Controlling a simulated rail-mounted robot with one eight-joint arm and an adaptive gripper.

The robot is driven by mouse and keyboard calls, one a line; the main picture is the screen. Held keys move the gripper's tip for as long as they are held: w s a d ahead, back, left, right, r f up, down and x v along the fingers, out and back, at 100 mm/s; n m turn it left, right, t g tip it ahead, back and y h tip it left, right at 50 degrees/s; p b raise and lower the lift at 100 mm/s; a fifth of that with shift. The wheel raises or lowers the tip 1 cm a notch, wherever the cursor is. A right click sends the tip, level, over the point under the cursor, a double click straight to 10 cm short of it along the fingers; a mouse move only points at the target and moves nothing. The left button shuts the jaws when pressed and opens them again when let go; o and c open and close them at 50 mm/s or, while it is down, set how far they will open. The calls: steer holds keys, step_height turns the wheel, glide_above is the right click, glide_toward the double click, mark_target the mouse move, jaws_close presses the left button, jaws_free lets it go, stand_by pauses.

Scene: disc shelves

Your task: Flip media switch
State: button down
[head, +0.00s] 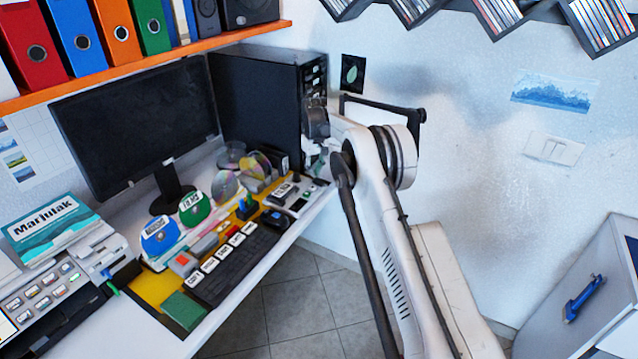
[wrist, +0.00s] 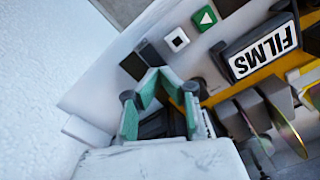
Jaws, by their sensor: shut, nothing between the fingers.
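My gripper (head: 314,160) is at the desk's right end, in front of the black computer tower (head: 255,105). In the wrist view its teal fingers (wrist: 158,80) meet at the tips, shut and empty, over a pale panel. Just beyond the tips on that panel are a small dark square, a white button with a dark centre (wrist: 177,40) and a green button with a white triangle (wrist: 205,17). I cannot tell which part is the media switch, or whether the fingers touch anything.
Discs (head: 224,187), a keyboard (head: 235,265) and a monitor (head: 140,125) are on the desk left of my gripper. An orange shelf (head: 150,65) with binders is above. A white wall (head: 470,150) rises behind my arm. The floor (head: 300,310) in front is clear.

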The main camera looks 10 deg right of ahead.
mark_target(315, 180)
steer(key=shift+f+b, duration=0.7)
steer(key=shift+f, duration=0.5)
stand_by(0.7)
steer(key=shift+r, duration=0.15)
steer(key=shift+r+p, duration=1.1)
steer(key=shift+r, duration=2.25)
